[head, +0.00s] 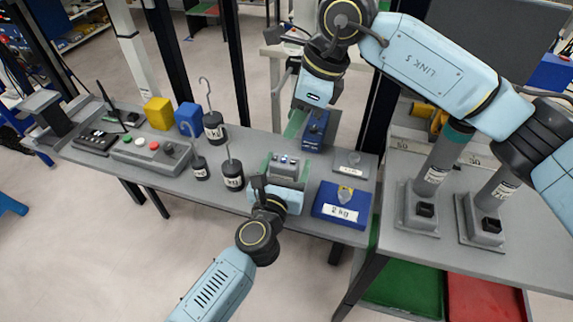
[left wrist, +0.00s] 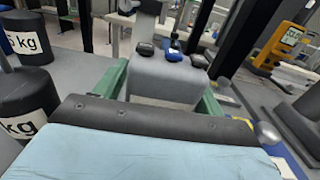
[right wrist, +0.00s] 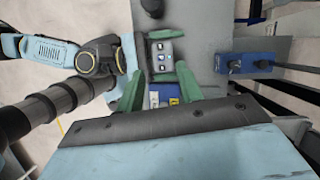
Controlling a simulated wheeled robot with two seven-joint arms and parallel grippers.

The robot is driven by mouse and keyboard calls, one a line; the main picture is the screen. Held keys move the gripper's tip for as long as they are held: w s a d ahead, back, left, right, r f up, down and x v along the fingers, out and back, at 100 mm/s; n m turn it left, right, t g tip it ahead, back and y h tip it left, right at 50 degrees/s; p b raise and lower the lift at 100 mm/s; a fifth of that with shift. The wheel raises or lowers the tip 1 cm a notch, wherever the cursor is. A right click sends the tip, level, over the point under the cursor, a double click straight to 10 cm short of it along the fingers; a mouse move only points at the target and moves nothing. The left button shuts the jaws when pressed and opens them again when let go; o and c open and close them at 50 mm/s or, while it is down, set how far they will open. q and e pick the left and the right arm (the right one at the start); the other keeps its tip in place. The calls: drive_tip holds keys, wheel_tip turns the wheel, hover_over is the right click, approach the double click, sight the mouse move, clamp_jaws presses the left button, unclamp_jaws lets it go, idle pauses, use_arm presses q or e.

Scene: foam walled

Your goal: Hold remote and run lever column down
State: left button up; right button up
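The remote (head: 286,165), a grey box with small buttons on top, is above the bench's front edge in the head view. My left gripper (head: 285,172) has its green fingers on both sides of it; in the left wrist view the grey box (left wrist: 165,78) fills the gap between them. The remote's button face (right wrist: 163,50) also shows in the right wrist view. My right gripper (right wrist: 158,88) is open and empty, above the bench beyond the remote. Two grey columns on square bases, one nearer (head: 437,165) and one farther right (head: 497,190), stand at right; which is the lever column, I cannot tell.
A blue box with knobs (head: 316,130) is close to my right gripper. A blue 2 kg block (head: 342,202) lies right of the remote. Hooked black weights (head: 232,175) stand left of it. A button panel (head: 150,148) and yellow block (head: 158,112) are farther left.

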use_arm(q)
drive_tip(key=c, duration=0.9)
use_arm(e)
drive_tip(key=shift+c, duration=0.5)
use_arm(q)
drive_tip(key=shift+o, duration=0.2)
use_arm(e)
clamp_jaws()
